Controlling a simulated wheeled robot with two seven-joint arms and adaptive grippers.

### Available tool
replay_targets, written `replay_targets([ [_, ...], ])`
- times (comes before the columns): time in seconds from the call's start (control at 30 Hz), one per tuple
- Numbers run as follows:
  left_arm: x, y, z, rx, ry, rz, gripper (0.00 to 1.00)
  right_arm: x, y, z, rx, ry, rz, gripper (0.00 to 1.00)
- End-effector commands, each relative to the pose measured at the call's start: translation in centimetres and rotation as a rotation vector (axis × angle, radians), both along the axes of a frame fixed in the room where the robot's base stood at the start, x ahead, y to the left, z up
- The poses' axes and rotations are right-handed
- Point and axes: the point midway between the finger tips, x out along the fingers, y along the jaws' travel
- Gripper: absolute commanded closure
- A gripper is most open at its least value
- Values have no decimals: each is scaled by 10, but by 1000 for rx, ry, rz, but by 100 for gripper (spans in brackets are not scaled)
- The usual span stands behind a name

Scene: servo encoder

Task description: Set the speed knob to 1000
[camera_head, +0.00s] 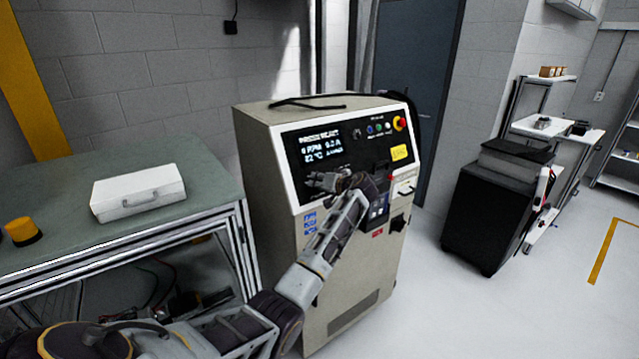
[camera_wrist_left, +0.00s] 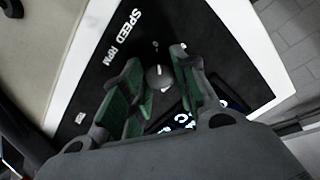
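The machine cabinet (camera_head: 270,175) stands in the middle of the head view. Its display (camera_head: 320,146) appears to read 0 RPM, with smaller text that is hard to make out. The speed knob (camera_wrist_left: 159,77) shows in the left wrist view as a round grey knob with a pale pointer mark, on a black panel labelled SPEED RPM (camera_wrist_left: 124,37). My left gripper (camera_head: 325,182) is in front of the panel's lower part. In the wrist view its green-padded fingers (camera_wrist_left: 156,62) are open on either side of the knob; contact cannot be told. My right gripper is not in view.
A red emergency button (camera_head: 400,124) and small coloured buttons (camera_head: 380,128) sit at the panel's upper right. A green-topped bench (camera_head: 60,205) with a white case (camera_head: 138,192) stands left. A black cabinet (camera_head: 485,215) stands right, with clear floor between.

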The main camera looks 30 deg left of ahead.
Motion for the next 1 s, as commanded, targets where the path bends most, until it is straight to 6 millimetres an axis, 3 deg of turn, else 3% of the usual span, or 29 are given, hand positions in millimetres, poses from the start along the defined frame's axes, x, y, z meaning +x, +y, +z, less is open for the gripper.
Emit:
replay_targets([
  [0.1, 0, 0, 0, -1, 0, -1, 95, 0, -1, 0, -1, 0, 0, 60],
  [0.57, 0, 0, -1, 24, 59, -32, 95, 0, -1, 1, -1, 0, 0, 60],
  [1.0, 0, -1, 0, 119, 285, -149, 95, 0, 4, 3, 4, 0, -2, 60],
])
